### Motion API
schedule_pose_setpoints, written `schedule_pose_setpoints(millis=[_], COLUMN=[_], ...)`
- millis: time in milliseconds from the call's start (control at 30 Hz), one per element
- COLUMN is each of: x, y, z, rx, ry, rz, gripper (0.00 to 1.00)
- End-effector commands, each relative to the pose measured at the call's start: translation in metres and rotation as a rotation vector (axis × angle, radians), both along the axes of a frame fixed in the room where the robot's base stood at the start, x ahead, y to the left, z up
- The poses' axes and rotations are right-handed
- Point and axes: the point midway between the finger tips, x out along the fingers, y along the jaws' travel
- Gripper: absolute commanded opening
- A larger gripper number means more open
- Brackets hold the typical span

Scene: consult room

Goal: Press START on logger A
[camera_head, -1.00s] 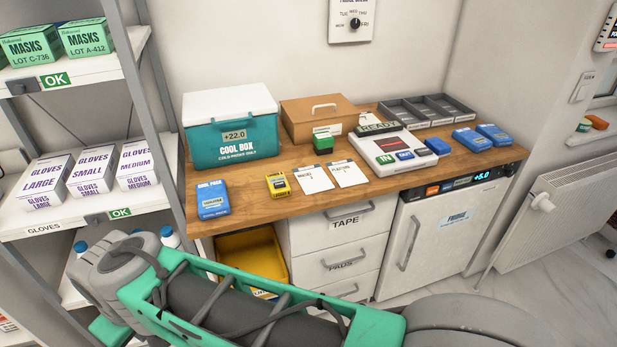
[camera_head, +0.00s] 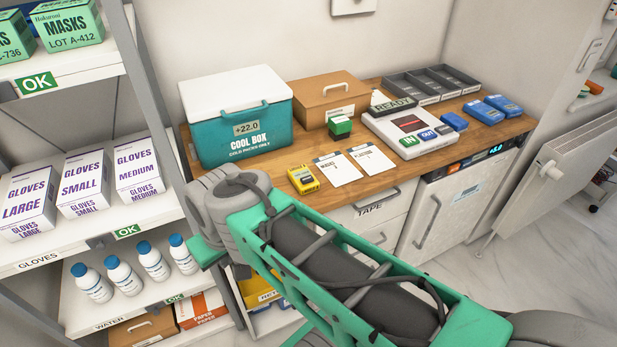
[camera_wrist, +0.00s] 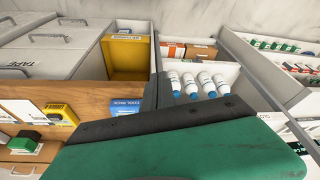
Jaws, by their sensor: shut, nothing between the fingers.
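A small yellow device (camera_head: 303,179) with a dark display lies on the wooden counter, left of two white sheets. It also shows in the wrist view (camera_wrist: 60,114). Its lettering is too small to read, so I cannot tell whether it is logger A, and I cannot make out a START button. My gripper (camera_wrist: 155,90) shows in the wrist view as dark parts by a green housing; it is shut and empty, apart from the yellow device. In the head view my arm crosses the counter's front left, and the fingertips cannot be made out.
A teal cool box (camera_head: 240,138), a brown case (camera_head: 326,97), a green block (camera_head: 340,126) and a white IN/OUT unit (camera_head: 412,128) stand on the counter (camera_head: 400,168). A blue cool pack (camera_wrist: 125,107) lies near its front edge. A shelf rack (camera_head: 150,215) stands left.

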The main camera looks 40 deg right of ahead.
Motion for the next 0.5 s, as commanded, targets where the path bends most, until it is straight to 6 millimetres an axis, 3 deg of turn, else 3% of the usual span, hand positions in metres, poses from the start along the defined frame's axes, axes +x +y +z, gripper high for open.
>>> schedule_pose_setpoints(millis=[133, 233, 300, 400, 500], x=[0.025, 0.063, 0.091, 0.115, 0.12], y=[-0.02, -0.055, -0.094, -0.158, -0.223], z=[0.018, 0.038, 0.048, 0.058, 0.064], rx=[0.035, 0.106, 0.175, 0.277, 0.369], ry=[-0.001, -0.02, -0.05, -0.121, -0.209], rz=[-0.042, -0.093, -0.14, -0.209, -0.276], gripper=[0.0, 0.0, 0.0, 0.0, 0.0])
